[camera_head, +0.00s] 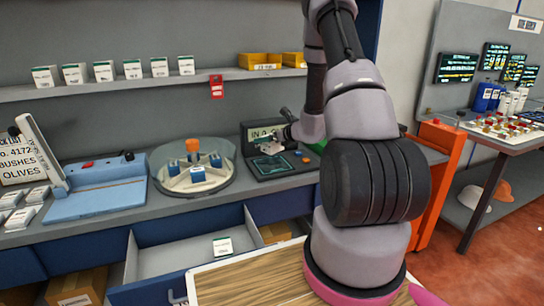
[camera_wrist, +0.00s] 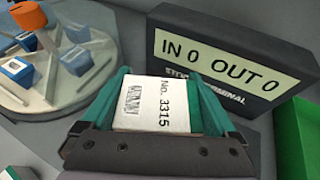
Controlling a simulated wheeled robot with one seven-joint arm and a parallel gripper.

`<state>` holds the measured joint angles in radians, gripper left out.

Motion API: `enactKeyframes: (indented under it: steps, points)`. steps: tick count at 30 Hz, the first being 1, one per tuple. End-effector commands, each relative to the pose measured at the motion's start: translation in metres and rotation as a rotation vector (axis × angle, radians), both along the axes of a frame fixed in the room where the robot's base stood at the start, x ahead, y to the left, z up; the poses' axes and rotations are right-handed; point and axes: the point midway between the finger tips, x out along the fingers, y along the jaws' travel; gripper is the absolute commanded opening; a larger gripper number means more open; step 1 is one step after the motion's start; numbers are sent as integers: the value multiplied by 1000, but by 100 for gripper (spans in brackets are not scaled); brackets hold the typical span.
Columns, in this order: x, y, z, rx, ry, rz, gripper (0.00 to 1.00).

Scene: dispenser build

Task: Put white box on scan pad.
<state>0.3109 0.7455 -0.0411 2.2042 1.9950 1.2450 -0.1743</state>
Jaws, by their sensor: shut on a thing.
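The white box (camera_wrist: 152,105), labelled No. 3315, sits between the green fingers of my gripper (camera_wrist: 160,85) in the wrist view. The fingers are shut on its sides. In the head view my gripper (camera_head: 289,125) is at the stock terminal (camera_head: 256,133), whose screen reads IN and OUT; the wrist view shows both at 0 on the terminal (camera_wrist: 228,68). In the wrist view the pad is hidden behind the box and gripper. I cannot tell whether the box touches it.
A round clear-walled carousel (camera_head: 193,166) with blue-and-white boxes stands left of the terminal. A green bin (camera_wrist: 298,135) is close on the right. A shelf (camera_head: 130,85) with several white boxes runs above. An open drawer (camera_head: 165,262) holds another white box (camera_head: 222,246).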

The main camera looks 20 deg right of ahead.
Motion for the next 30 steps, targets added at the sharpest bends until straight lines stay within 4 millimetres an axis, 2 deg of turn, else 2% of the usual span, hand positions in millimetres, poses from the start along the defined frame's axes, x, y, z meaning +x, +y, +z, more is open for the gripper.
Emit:
enactKeyframes:
  steps: [1, 5, 13, 26, 27, 30]
  points:
    - [0, 0, -9, 2, 3, -1, 23]
    - [0, 0, -20, 2, 1, -1, 23]
    - [0, 0, -57, 1, 1, 1, 23]
    - [0, 0, -63, 1, -1, 1, 23]
    - [0, 0, -63, 0, -1, 0, 100]
    - [0, 0, -63, 0, 0, 0, 100]
